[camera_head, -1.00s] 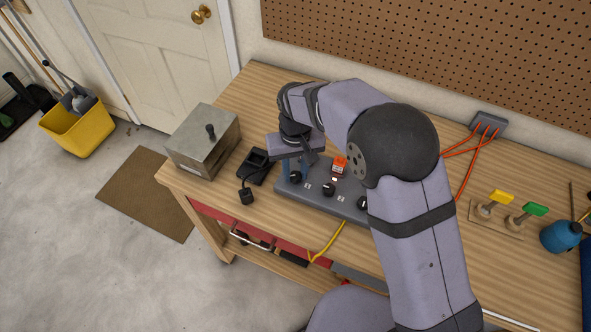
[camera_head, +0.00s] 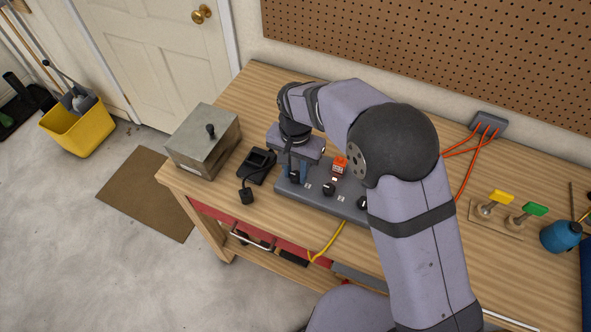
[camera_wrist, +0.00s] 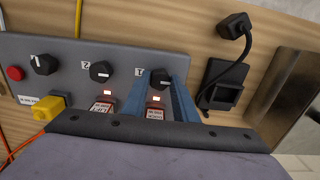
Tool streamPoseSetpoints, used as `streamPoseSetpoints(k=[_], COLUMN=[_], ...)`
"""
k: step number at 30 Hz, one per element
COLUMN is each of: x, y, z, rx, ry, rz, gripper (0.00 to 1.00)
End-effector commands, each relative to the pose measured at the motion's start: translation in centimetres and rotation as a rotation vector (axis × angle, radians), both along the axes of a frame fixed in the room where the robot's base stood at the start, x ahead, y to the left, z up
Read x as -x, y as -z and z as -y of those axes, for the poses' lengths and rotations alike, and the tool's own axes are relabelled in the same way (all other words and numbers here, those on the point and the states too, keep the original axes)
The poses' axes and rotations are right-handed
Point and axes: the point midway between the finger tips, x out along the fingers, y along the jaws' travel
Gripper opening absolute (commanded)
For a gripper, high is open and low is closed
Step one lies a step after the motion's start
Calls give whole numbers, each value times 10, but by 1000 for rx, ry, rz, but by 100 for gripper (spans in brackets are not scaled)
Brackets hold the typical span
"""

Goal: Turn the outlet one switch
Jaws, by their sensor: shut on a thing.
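A grey outlet panel (camera_head: 310,193) lies on the workbench, with a row of black knobs along its front side. My gripper (camera_head: 294,174) is over the leftmost knob in the head view. In the wrist view my gripper's (camera_wrist: 163,84) blue fingers stand on both sides of that black knob (camera_wrist: 160,78), shut on it. A label that looks like "1" (camera_wrist: 139,72) sits beside it. The knob by label 2 (camera_wrist: 100,72) and a farther knob (camera_wrist: 43,64) are free.
A black socket device (camera_head: 257,165) with a corded plug (camera_head: 246,196) lies left of the panel. A metal box (camera_head: 204,141) stands beyond it. A yellow plug (camera_wrist: 50,107) is in the panel.

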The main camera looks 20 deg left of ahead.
Motion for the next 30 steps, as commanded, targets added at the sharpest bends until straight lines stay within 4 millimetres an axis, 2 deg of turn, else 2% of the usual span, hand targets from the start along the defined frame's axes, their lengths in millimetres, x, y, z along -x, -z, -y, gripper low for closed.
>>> streamPoseSetpoints(k=[13,14,15,16,25,30], x=[-2,-2,-2,-2,-1,-2], y=[-2,-2,-2,-2,-1,-11], z=[-1,-1,-1,-1,0,-1], rx=[-6,-6,-6,-5,-2,-5], ry=[13,13,13,12,11,11], rz=[6,6,6,5,2,5], gripper=[4,33,43,45,45,45])
